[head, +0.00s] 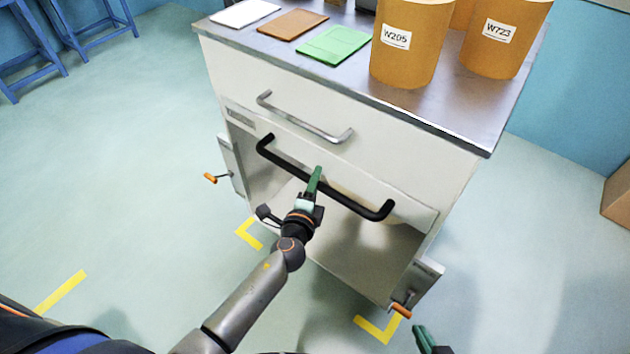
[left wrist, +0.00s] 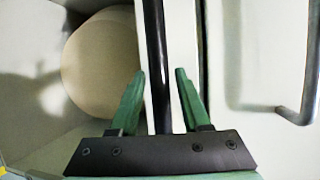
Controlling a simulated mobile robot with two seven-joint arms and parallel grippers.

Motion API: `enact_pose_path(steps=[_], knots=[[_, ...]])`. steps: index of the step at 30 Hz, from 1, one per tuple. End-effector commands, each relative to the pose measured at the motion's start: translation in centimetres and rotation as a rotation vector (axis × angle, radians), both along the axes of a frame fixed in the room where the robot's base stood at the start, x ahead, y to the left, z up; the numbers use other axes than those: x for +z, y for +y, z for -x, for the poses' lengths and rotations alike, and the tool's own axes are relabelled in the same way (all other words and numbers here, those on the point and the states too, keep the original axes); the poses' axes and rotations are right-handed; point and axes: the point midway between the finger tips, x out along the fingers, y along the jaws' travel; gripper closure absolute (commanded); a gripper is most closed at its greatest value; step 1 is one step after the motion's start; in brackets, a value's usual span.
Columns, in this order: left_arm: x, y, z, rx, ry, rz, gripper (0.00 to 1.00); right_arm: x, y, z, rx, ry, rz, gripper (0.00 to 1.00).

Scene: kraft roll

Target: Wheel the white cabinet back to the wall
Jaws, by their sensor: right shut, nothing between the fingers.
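The white cabinet (head: 232,78) stands on the floor ahead of me, its front turned towards me. A black bar handle (head: 375,207) runs across its front, below a silver drawer handle (head: 300,115). My left gripper (head: 316,178) is at the middle of the black handle. In the left wrist view the open green fingers (left wrist: 158,95) stand on either side of the black bar (left wrist: 155,45), with gaps showing. My right gripper (head: 422,338) is low at the bottom edge, right of the cabinet's near corner, shut and empty; most of it is cut off.
Orange-tipped levers (head: 210,178) and (head: 401,310) stick out low at the cabinet's sides. Kraft cylinders W205 (head: 408,55) and W723 (head: 500,50) and flat cards stand on top. Yellow corner marks (head: 378,330) lie on the floor. Blue stools (head: 95,25) stand far left, a brown box (head: 618,195) right.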

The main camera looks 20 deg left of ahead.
Motion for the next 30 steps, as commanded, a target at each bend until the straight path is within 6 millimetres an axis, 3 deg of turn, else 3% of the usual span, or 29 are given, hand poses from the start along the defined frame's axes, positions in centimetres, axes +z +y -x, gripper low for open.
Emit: enact_pose_path(steps=[1,12,30], knots=[[0.0,0.0,0.0,0.0,0.0,0.0,0.6,-0.01,0.0,0.01,0.0,0.0,0.0,1.0],[0.0,0.02,-0.02,0.0,0.0,0.0,1.0,-0.03,-0.02,0.01,0.001,0.0,0.001,1.0],[0.01,0.05,-0.03,0.001,0.0,0.0,1.0,-0.08,-0.07,0.02,-0.001,0.001,0.001,1.0]])
